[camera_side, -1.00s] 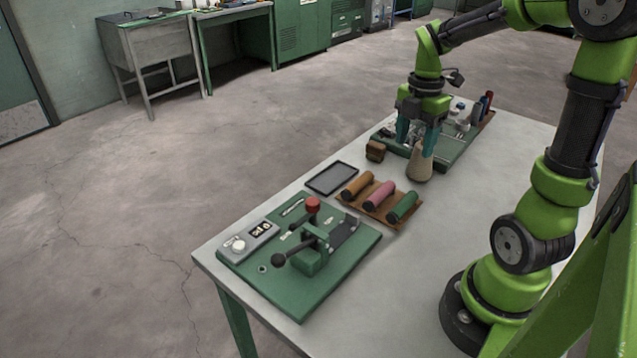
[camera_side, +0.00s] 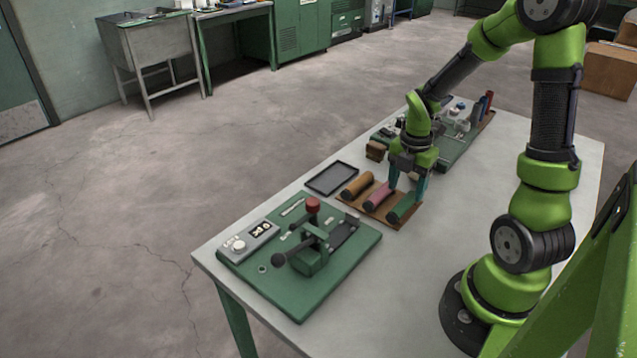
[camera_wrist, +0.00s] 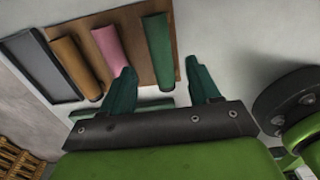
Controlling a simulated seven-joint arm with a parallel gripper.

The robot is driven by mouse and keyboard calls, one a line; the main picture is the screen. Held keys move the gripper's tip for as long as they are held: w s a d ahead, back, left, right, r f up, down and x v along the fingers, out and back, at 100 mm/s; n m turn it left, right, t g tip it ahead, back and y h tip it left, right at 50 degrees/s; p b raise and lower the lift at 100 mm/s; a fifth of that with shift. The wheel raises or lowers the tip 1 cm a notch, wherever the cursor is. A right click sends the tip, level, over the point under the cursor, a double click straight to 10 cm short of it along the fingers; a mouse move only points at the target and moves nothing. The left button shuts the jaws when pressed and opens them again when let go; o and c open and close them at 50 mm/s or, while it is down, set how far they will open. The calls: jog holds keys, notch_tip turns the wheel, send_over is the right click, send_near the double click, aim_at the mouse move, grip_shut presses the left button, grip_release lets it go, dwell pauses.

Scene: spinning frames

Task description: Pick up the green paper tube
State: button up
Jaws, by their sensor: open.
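The green paper tube (camera_side: 401,209) lies on a brown wooden tray (camera_side: 388,223), at the right end of a row with a pink tube (camera_side: 378,197) and an orange tube (camera_side: 357,185). My gripper (camera_side: 407,188) is open, its teal fingers pointing down over the green tube. In the wrist view, the green tube (camera_wrist: 158,48) lies lengthwise ahead, between the lines of the two open fingers (camera_wrist: 162,78). The pink tube (camera_wrist: 107,46) and orange tube (camera_wrist: 74,62) are to its left. I cannot tell whether the fingers touch anything.
A dark flat tray (camera_side: 331,178) lies left of the tubes. A green board (camera_side: 325,290) with a lever device, red knob and dial box stands in front. Another green board (camera_side: 462,145) with bottles is behind my gripper.

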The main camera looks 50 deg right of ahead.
aim_at(405, 201)
notch_tip(405, 201, down, 5)
jog(key=shift+r, duration=0.1)
grip_shut()
dwell(0.4)
